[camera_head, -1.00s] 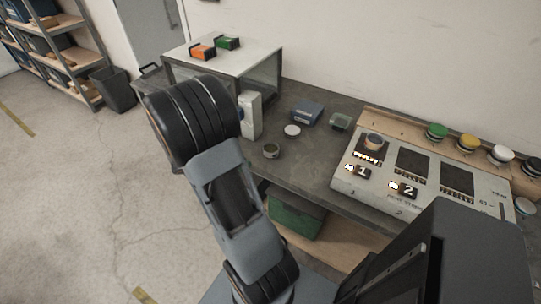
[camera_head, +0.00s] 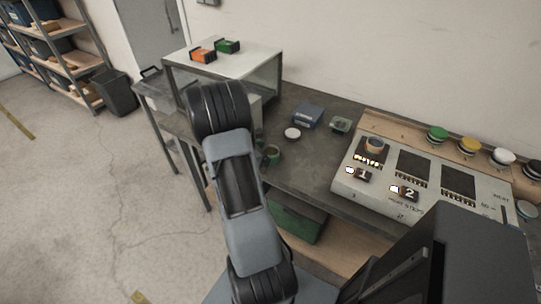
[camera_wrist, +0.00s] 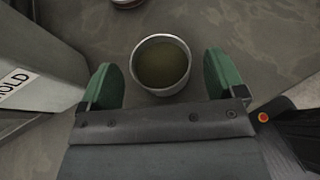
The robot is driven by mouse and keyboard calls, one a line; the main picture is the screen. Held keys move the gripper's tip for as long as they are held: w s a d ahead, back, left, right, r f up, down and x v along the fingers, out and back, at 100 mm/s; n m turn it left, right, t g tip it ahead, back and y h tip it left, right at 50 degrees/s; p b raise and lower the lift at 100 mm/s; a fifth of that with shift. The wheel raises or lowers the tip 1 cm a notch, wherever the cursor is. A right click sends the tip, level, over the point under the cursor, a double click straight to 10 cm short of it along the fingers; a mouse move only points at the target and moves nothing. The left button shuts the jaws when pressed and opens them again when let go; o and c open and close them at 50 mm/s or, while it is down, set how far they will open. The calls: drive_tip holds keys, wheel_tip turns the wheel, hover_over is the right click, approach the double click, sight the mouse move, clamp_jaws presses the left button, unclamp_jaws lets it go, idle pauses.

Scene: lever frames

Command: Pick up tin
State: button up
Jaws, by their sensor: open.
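The tin (camera_wrist: 160,64) is a small round open can with a pale metal rim and a dull olive inside. It stands upright on the grey bench, and in the head view (camera_head: 273,153) it shows just right of my arm. My gripper (camera_wrist: 160,72) is open, with one green finger on each side of the tin and a gap on both sides. The tin sits between the fingers, slightly towards their tips. In the head view my arm hides most of the gripper.
A pale box with a "HOLD" label (camera_wrist: 18,84) stands close to the left finger. A numbered panel (camera_head: 420,185) stands to the right.

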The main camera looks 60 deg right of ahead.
sight(276, 150)
drive_tip(key=shift+x, duration=1.6)
drive_tip(key=shift+c, duration=0.3)
drive_tip(key=c, duration=1)
drive_tip(key=shift+r, duration=0.15)
